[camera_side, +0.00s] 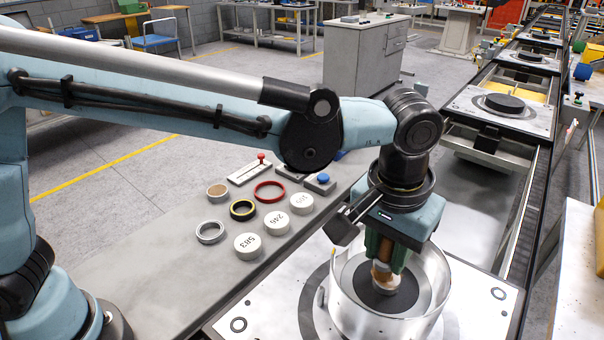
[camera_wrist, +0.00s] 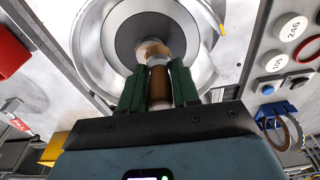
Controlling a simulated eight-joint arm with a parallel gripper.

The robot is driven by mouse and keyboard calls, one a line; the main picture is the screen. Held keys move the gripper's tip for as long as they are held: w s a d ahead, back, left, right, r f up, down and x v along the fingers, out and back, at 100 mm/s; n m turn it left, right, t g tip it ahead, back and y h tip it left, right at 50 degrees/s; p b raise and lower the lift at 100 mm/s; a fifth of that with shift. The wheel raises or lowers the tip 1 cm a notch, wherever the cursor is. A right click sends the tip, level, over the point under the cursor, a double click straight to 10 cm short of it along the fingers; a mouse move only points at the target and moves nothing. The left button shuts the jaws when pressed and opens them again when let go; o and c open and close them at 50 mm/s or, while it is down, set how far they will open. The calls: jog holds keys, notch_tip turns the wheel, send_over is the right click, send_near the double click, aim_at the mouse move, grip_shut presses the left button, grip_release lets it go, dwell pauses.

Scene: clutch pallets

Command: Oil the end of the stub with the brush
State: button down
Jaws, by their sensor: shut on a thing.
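My gripper (camera_side: 386,252) has green fingers and is shut on the brown handle of a brush (camera_side: 383,274). It points down inside a shiny metal drum (camera_side: 388,325) on a pallet. In the wrist view, the brush (camera_wrist: 158,84) stands between the fingers (camera_wrist: 157,90), and its pale tan bristle end lies over the dark disc (camera_wrist: 128,42) in the drum. The stub (camera_side: 405,287) seems to be the small grey piece at the disc's middle, right by the bristles. It is mostly hidden by the brush, and I cannot tell whether they touch.
The drum's wall surrounds my gripper closely. Left of the pallet (camera_side: 492,292), a grey bench (camera_side: 130,270) carries several white numbered discs (camera_side: 248,246), a red ring (camera_side: 269,191), a yellow-black ring (camera_side: 242,210) and metal rings. A conveyor with more pallets (camera_side: 505,106) runs to the back right.

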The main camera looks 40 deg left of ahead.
jog(key=shift+r, duration=3.05)
jog(key=shift+r, duration=0.1)
jog(key=shift+r, duration=1.4)
jog(key=shift+f, duration=0.2)
jog(key=shift+f, duration=3.4)
jog(key=shift+f, duration=1)
jog(key=shift+d, duration=0.1)
